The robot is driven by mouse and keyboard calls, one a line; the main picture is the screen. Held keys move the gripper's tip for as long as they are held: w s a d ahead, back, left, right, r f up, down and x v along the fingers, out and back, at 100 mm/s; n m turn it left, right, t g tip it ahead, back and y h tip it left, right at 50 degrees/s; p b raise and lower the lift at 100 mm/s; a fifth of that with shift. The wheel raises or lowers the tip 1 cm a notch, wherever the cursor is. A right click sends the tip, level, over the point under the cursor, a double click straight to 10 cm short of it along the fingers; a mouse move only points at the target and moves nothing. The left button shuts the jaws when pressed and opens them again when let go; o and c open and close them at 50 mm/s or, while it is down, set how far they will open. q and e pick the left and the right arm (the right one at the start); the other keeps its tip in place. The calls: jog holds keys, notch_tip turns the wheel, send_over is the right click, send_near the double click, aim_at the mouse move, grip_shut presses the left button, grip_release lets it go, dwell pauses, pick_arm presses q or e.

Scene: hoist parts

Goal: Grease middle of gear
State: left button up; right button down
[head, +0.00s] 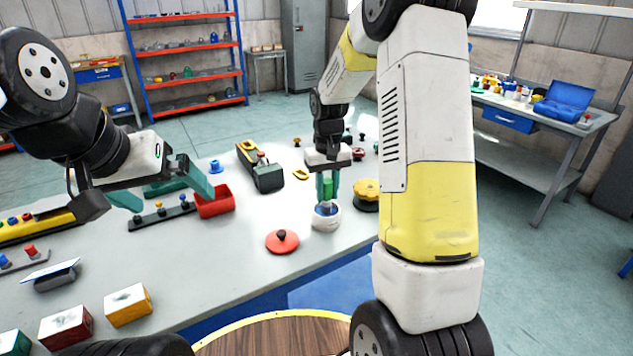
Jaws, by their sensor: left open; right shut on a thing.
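My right gripper (327,190) points down and is shut on a green-handled tool (327,188). The tool's lower end is at the mouth of a white round pot (325,220) with blue showing inside; its tip is hidden. A red lid with a black knob (283,242) lies on the table left of the pot. A yellow gear-like wheel (367,190) sits on a dark base just right of the pot, partly hidden by my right arm. My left gripper (163,190) is open and empty, above the left part of the table, over a dark strip with small knobs.
Coloured boxes (128,305) stand at the front left. The grey table (215,265) is bare left of the lid. My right arm hides part of the table's right side.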

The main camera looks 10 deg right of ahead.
aim_at(327, 181)
jog(key=shift+r, duration=3.5)
